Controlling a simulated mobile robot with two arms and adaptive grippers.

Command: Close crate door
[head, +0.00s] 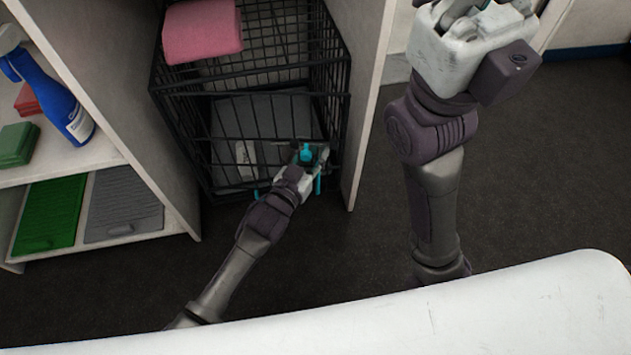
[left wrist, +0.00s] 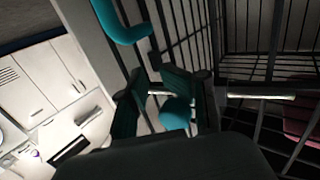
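A black wire crate (head: 207,137) stands in a bay of the white cabinet, with a grey mat (head: 265,120) inside. Wire bars cross its front; I cannot tell whether the door sits flush with the frame. My left gripper (head: 310,154) is at the crate's lower front right. In the left wrist view its dark fingers (left wrist: 168,100) stand either side of a teal rounded part (left wrist: 176,113); whether they touch it is unclear. A teal curved bar (left wrist: 122,24) shows above them. My right gripper (head: 478,12) is raised away from the crate, its fingers partly cut off by the top edge.
A rolled pink towel (head: 202,30) lies on top of the crate. Left shelves hold a blue spray bottle (head: 52,98), green cloths (head: 18,144), a green mat (head: 49,212) and a grey mat (head: 124,203). A white surface (head: 420,318) crosses the foreground. Dark floor at right is clear.

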